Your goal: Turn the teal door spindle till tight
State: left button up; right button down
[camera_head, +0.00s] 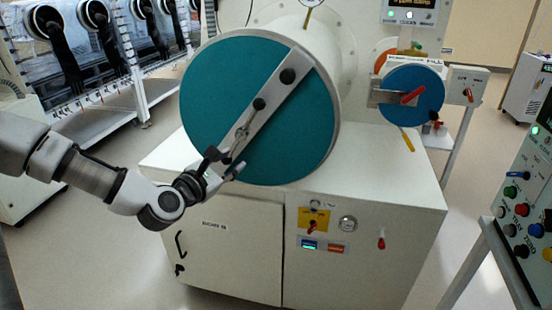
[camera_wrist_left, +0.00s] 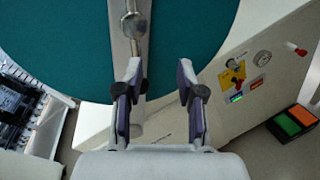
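The round teal door (camera_head: 215,90) closes the big white cylinder's near end, and a pale bar (camera_head: 292,66) runs diagonally across it. Black knobs sit along the bar, and a metal spindle handle (camera_head: 242,132) lies along its lower part. The teal door (camera_wrist_left: 70,45) and handle (camera_wrist_left: 135,35) also show in the left wrist view. My left gripper (camera_head: 226,164) is at the door's lower left edge, by the handle's lower end. In the wrist view its two fingers (camera_wrist_left: 162,78) stand apart with nothing between them; the handle lines up with the left finger. My right gripper is out of view.
The door sits above a white cabinet (camera_head: 235,255) with switches on its front. A smaller blue round door (camera_head: 425,105) with a red handle is at the right. A sloped button panel (camera_head: 525,205) stands far right. Gloveboxes (camera_head: 95,60) line the back left.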

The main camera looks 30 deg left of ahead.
aim_at(241, 134)
pick_arm(q)
jog(key=shift+n+t, duration=0.4)
jog(key=shift+t, duration=0.2)
jog(key=w+r, duration=0.1)
jog(key=w, duration=0.1)
jog(key=w+r, duration=0.1)
jog(key=w, duration=0.2)
jog(key=w+a+r, duration=0.1)
jog(key=w, duration=0.1)
jog(key=shift+w+r+p, duration=0.3)
jog(key=shift+r, duration=0.1)
grip_shut()
